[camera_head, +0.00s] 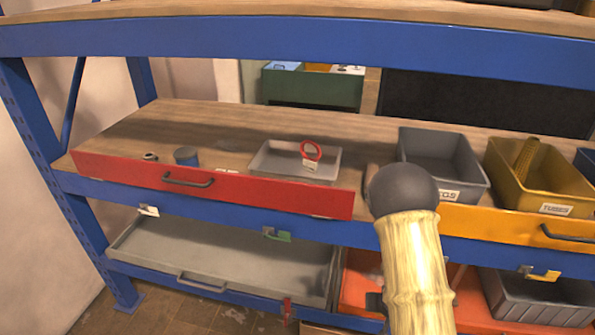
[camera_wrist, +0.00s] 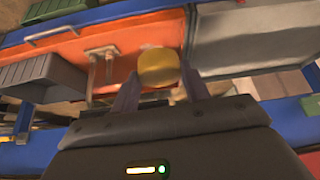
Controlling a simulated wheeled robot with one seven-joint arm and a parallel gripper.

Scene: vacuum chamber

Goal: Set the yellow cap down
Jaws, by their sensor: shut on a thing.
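The yellow cap (camera_wrist: 158,69) is a small rounded yellow piece, a little blurred, in the upper middle of the wrist view. My gripper (camera_wrist: 158,85) has one dark finger on each side of the cap and is shut on it. The cap is held in front of the orange drawer. In the head view my own arm rises at the lower right of the middle; the cap cannot be made out there and my fingers are hidden.
A wooden shelf board (camera_head: 230,122) carries a grey tray (camera_head: 262,160) with a red ring (camera_head: 311,150), a blue cylinder (camera_head: 186,156), a grey bin (camera_head: 443,172) and a yellow bin (camera_head: 535,193). A red drawer front (camera_head: 250,194) runs below. The board's left-back part is clear.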

